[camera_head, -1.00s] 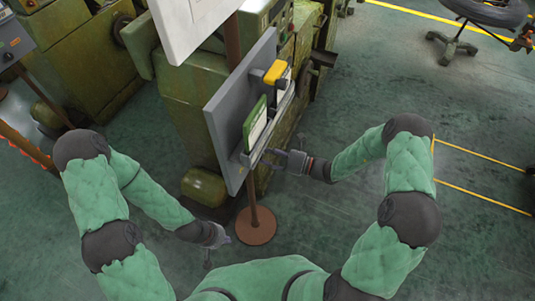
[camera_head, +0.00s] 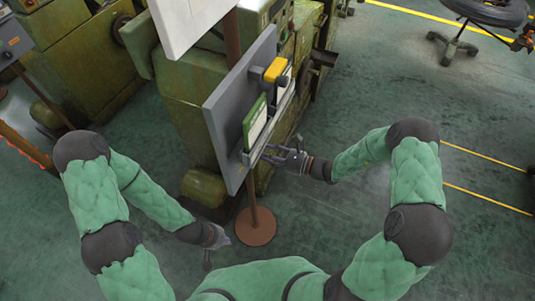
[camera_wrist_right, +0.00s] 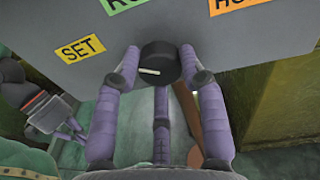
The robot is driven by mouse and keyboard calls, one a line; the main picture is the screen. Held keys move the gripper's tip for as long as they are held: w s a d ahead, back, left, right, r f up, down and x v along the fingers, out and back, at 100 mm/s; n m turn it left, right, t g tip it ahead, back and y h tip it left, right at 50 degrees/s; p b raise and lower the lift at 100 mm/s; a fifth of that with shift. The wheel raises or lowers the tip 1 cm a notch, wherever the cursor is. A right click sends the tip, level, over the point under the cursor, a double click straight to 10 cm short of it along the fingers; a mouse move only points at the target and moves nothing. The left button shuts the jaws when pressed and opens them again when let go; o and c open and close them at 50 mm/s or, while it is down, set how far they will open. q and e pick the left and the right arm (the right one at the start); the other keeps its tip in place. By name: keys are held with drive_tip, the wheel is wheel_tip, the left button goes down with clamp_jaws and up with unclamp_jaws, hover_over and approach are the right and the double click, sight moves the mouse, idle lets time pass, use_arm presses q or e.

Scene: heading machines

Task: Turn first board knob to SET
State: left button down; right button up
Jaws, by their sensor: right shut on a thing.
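The grey board (camera_head: 228,112) stands upright on a post. In the right wrist view a round black knob (camera_wrist_right: 158,58) with a short white mark sits on the board's face (camera_wrist_right: 150,28). The mark lies toward the knob's left side. A yellow SET label (camera_wrist_right: 79,48) is left of the knob, slightly higher. My right gripper (camera_wrist_right: 160,75) has its purple fingers around the knob and is shut on it; it also shows at the board's lower edge in the head view (camera_head: 278,155). My left gripper (camera_head: 219,249) is open and empty, low beside the post.
A green-framed card (camera_head: 256,124) and a yellow item (camera_head: 275,70) are on the board. The post's round brown base (camera_head: 256,228) is on the floor. Green machines (camera_head: 185,110) stand behind the board.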

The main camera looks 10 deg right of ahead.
drive_tip(key=shift+n, duration=0.3)
idle(0.4)
drive_tip(key=o, duration=1.1)
drive_tip(key=shift+o, duration=0.2)
drive_tip(key=v, duration=1.2)
drive_tip(key=shift+s+a, duration=0.1)
